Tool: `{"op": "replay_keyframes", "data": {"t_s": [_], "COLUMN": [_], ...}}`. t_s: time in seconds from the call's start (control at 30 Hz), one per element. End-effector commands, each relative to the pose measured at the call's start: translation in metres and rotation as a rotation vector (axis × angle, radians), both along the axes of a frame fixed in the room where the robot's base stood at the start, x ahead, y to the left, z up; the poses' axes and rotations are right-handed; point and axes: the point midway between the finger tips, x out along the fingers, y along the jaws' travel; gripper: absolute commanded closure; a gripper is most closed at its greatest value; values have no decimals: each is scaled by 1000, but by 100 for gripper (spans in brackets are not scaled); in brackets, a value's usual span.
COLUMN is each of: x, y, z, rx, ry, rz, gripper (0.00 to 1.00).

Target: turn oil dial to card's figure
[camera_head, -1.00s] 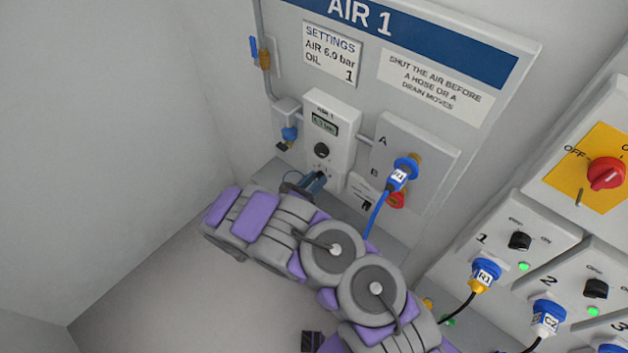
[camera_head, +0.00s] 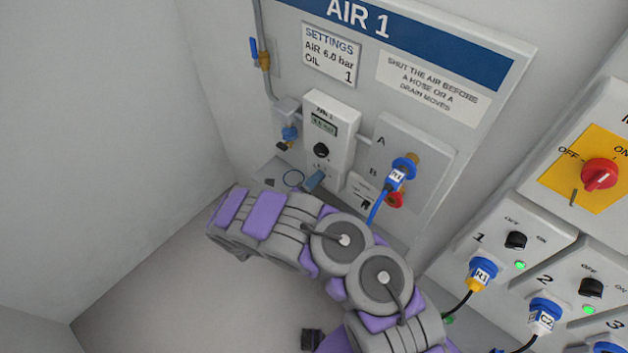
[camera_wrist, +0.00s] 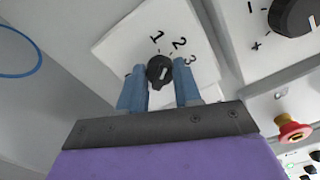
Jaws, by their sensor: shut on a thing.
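The settings card (camera_head: 330,57) in the head view reads AIR 6.0 bar, OIL 1. The oil dial (camera_wrist: 159,70) is a small black knob on a white plate marked 1, 2, 3 in the wrist view. It has a pale pointer line, but I cannot tell surely which figure it points to. My gripper (camera_wrist: 160,82) has its two blue fingers on either side of the dial and is shut on it. In the head view my gripper (camera_head: 314,181) is at the bottom of the air unit (camera_head: 329,130), and the dial is hidden there.
A larger black knob (camera_wrist: 297,14) with minus and plus marks is at upper right in the wrist view. A blue hose with a plug (camera_head: 396,178) hangs close to my arm. A blue loop (camera_wrist: 15,52) is at left.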

Motion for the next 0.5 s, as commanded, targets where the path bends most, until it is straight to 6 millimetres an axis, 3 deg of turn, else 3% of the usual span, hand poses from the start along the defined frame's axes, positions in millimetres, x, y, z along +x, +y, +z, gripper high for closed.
{"op": "replay_keyframes", "data": {"t_s": [0.5], "x": [1], "y": [4], "z": [-2], "rx": [-275], "ry": [218], "rz": [9], "gripper": [97]}}
